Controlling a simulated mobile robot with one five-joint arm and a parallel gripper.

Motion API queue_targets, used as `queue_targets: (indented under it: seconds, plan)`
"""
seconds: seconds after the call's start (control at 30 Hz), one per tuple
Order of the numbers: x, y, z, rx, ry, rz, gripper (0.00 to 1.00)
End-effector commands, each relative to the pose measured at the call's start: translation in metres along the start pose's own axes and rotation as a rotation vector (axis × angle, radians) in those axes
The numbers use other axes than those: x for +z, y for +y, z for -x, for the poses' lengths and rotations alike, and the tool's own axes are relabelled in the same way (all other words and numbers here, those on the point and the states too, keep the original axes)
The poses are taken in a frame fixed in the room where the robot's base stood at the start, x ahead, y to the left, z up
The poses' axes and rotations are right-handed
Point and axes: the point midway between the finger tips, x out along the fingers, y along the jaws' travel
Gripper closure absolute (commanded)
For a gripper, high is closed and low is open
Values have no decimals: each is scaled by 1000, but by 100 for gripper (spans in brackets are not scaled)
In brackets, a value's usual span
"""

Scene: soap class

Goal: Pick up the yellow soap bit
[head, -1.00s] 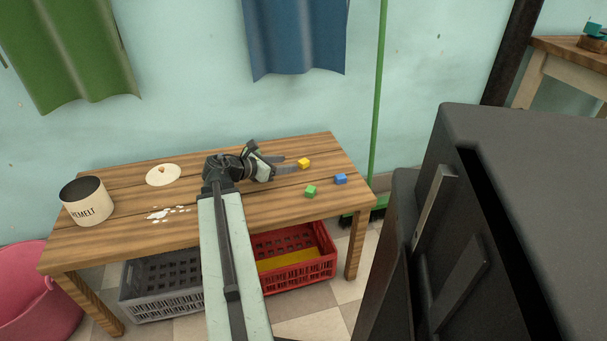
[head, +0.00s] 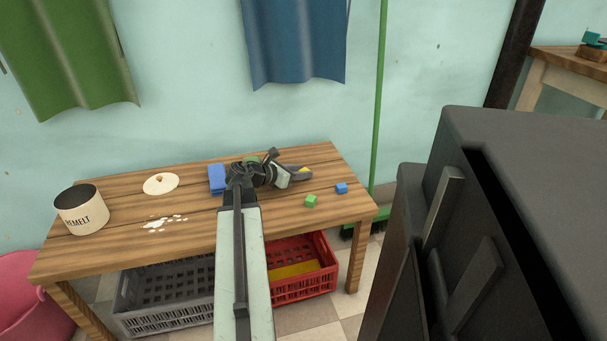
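The yellow soap bit (head: 304,169) is on the far right part of the wooden table, mostly hidden by my gripper. Only a small yellow patch of it shows above the fingers. My gripper (head: 303,174) points right, low over the tabletop, with its fingertips at the yellow bit. The fingers overlap in this view, so I cannot tell whether they are around the bit or in front of it, or whether they are open.
A green bit (head: 310,201) and a blue bit (head: 341,188) lie just right of my gripper. A larger blue block (head: 217,179), a white lid (head: 161,184) and a REMELT pot (head: 82,210) stand left. A dark cabinet (head: 530,200) rises at right.

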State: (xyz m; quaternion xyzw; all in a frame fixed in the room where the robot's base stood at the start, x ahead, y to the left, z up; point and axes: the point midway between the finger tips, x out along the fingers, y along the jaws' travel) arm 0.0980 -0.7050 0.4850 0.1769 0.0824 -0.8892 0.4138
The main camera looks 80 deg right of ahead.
Motion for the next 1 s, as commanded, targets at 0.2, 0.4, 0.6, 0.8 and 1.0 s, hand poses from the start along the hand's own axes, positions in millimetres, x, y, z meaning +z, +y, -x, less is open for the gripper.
queue_targets:
  seconds: [0.2,0.4,0.6,0.8,1.0]
  plan:
    - [0,0,0,0,0,0,100]
    - [1,0,1,0,0,0,100]
    - [21,0,9,-1,0,0,100]
    - [60,0,25,-1,0,0,100]
    - [92,0,38,-1,0,0,100]
